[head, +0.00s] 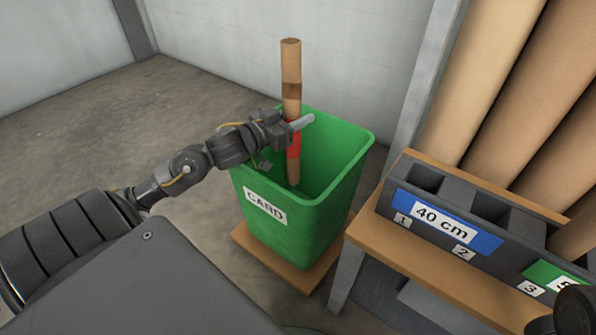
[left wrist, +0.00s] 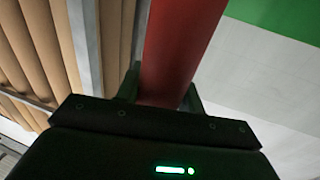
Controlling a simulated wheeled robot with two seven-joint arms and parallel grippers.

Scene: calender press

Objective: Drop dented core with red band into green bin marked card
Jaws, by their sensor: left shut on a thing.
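The cardboard core (head: 291,75) is a brown tube with a darker patch on its upper half and a red band (head: 293,144) near its middle. It stands nearly upright, its lower end inside the opening of the green bin (head: 262,230) marked CARD. My left gripper (head: 290,127) is shut on the core at the red band, above the bin. The red band fills the space between the fingers in the left wrist view (left wrist: 180,50). A dent is not clear to see.
The bin stands on a wooden base (head: 290,274). To its right is a wooden bench (head: 420,255) with a grey rack (head: 441,185) labelled 40 cm and numbered slots. Large brown tubes (head: 505,75) lean behind it. A dark piece of my body shows at the lower right. Floor at left is clear.

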